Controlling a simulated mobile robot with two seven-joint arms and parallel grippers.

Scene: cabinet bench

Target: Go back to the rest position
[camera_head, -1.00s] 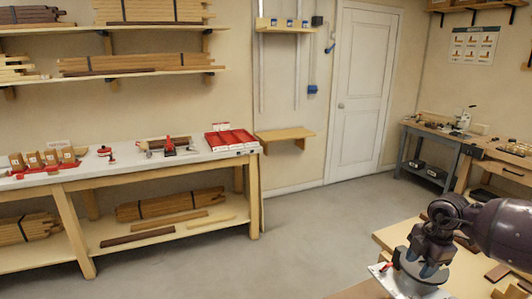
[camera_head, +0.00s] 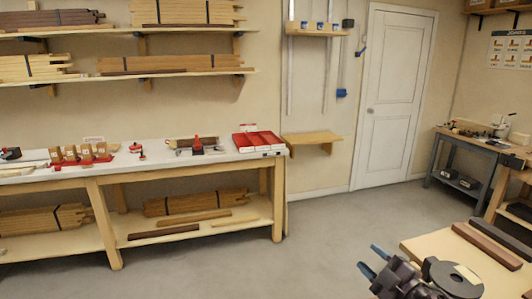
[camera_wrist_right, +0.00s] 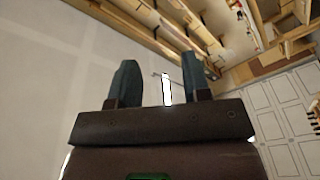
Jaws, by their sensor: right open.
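My right gripper (camera_head: 369,259) shows at the bottom right of the head view, beside the left edge of the near workbench (camera_head: 425,246). Its two blue-grey fingers are apart and point up and left, with nothing between them. In the right wrist view the same gripper (camera_wrist_right: 160,78) is open and empty, with the room beyond it. My left gripper is in neither view.
A long bench (camera_head: 225,158) with red trays (camera_head: 257,142) and wooden blocks stands along the far wall. A small wall shelf (camera_head: 312,138) and a white door (camera_head: 394,95) are right of it. The grey floor (camera_head: 225,265) between is clear.

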